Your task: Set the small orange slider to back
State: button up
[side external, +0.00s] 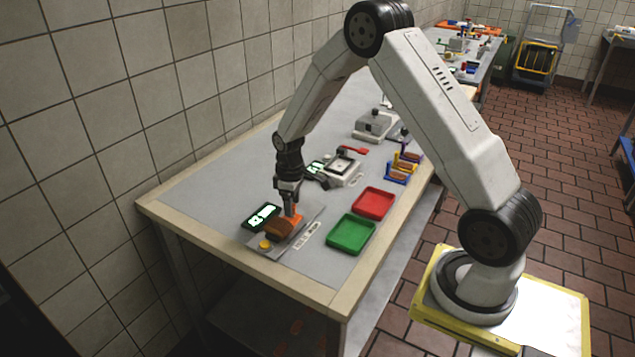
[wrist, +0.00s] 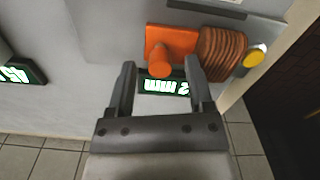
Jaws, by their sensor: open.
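The orange slider (wrist: 158,47) is a small block with a round upright knob, seen at the top middle of the wrist view. It shows in the side external view (side external: 294,213) at the near end of the table, partly hidden by my gripper. My gripper (wrist: 159,63) is open, with one fingertip on each side of the knob in the picture. In the side external view my gripper (side external: 289,198) points down just over the slider. I cannot tell whether the fingers touch the knob or how deep they reach.
A brown ridged block (wrist: 221,53) and a yellow knob (wrist: 256,56) stand beside the slider. A lit display (wrist: 166,87) lies close to it; another display (wrist: 18,74) is at left. Green (side external: 351,234) and red (side external: 373,203) trays stand to the right in the side external view.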

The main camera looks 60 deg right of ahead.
jog(key=shift+f, duration=0.25)
grip_shut()
dwell(1.4)
